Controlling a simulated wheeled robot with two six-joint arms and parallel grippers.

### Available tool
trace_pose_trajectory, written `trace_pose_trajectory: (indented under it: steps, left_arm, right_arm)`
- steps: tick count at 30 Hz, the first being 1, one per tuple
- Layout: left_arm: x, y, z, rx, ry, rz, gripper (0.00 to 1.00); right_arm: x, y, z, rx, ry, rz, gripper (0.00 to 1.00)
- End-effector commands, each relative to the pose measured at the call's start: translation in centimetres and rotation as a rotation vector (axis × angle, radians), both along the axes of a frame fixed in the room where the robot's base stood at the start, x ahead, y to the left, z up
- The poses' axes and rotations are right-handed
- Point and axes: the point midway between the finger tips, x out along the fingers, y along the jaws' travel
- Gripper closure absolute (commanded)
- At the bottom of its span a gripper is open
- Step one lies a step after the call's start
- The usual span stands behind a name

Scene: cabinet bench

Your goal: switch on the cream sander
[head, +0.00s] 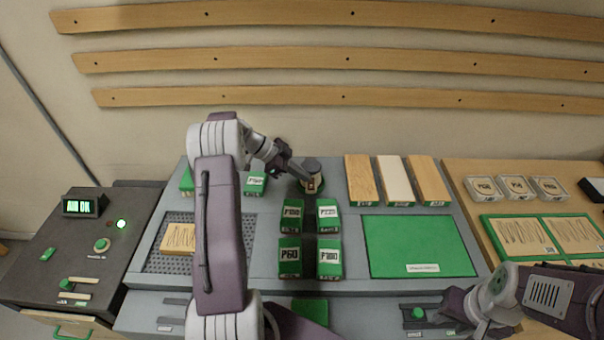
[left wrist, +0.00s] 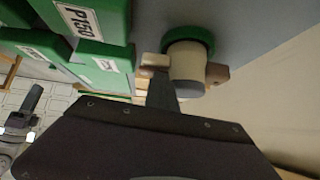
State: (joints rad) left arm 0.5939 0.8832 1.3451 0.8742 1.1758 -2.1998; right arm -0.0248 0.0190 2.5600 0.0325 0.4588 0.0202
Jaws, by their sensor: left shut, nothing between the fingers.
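The cream sander (head: 319,180) stands at the back of the grey bench top, with a grey cap and a green base ring.
Green sandpaper boxes (head: 290,250) stand in rows just in front of the sander. Wooden boards (head: 361,180) stand to its right, behind a green mat (head: 415,245). A control panel (head: 70,250) with a lit display is at far left.

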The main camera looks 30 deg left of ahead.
Motion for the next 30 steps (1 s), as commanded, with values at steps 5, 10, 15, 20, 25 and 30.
trace_pose_trajectory:
  steps: [5, 10, 15, 20, 25, 30]
  left_arm:
    - [0.0, 0.0, -0.8, -0.056, 0.121, 0.0, 1.0]
    - [-0.1, 0.0, -0.6, -0.055, 0.122, 0.002, 1.0]
    - [-0.5, -0.2, -0.7, -0.055, 0.121, 0.002, 1.0]
    - [-1.1, -0.5, -0.5, -0.055, 0.119, 0.001, 1.0]
    - [-1.5, -0.7, -0.3, -0.055, 0.119, 0.001, 1.0]
    - [-1.5, -0.7, -0.2, -0.055, 0.118, 0.001, 1.0]
  right_arm:
    - [0.0, 0.0, 0.0, 0.0, 0.0, 0.0, 0.64]
    - [0.0, 0.0, 0.1, 0.0, 0.0, 0.0, 0.64]
    - [0.0, 0.0, -0.5, 0.0, 0.0, 0.0, 0.64]
    - [0.0, 0.0, -1.0, 0.0, 0.0, 0.0, 0.64]
    - [0.0, 0.0, -1.1, 0.0, 0.0, 0.0, 0.64]
    - [0.0, 0.0, -1.1, 0.0, 0.0, 0.0, 0.64]
